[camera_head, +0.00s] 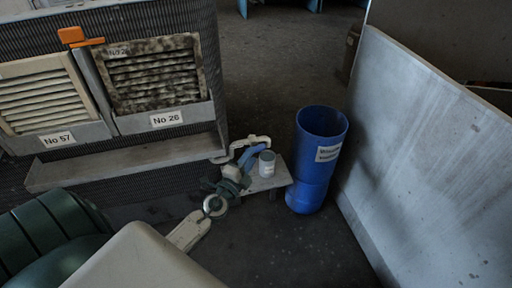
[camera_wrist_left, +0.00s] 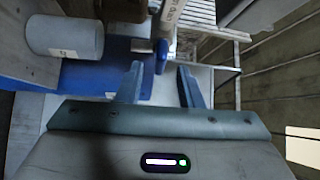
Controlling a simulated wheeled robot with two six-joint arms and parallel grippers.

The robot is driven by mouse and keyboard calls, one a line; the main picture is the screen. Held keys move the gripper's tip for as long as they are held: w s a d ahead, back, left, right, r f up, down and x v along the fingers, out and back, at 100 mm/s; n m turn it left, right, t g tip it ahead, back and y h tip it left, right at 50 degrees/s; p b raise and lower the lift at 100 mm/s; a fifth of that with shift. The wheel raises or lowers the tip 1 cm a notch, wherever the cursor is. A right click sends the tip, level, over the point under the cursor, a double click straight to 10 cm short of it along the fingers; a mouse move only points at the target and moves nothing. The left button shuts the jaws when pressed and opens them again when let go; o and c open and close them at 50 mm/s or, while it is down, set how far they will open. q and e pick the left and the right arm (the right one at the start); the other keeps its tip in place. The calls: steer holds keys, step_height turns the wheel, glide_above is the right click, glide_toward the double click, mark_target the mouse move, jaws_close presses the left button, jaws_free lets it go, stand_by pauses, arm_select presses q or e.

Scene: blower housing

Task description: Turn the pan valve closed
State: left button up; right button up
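The pan valve's blue lever (camera_head: 250,155) sits by a white pipe (camera_head: 247,142) low beside the housing, at the edge of a small stand. In the left wrist view the blue lever (camera_wrist_left: 162,54) shows between and just beyond the fingertips. My left gripper (camera_head: 239,172) is close to the lever in the head view, and its arm partly hides the valve. In the left wrist view the gripper (camera_wrist_left: 160,70) is open, with a gap between its fingers. I cannot tell whether either finger touches the lever. My right gripper is not in view.
A grey can (camera_head: 267,163) stands on the small stand (camera_head: 281,180), right beside the valve. A blue bin (camera_head: 307,190) stands to the right, near a large pale panel (camera_head: 425,160). The housing (camera_head: 150,45), with filters and an orange handle (camera_head: 77,37), is behind left.

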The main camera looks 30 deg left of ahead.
arm_select(q)
steer(key=shift+w+a+r+p, duration=0.1)
steer(key=shift+w+p, duration=0.05)
steer(key=shift+w, duration=1.05)
steer(key=shift+w+a+r+p, duration=0.1)
steer(key=shift+w+p, duration=0.05)
steer(key=shift+w, duration=1)
jaws_close()
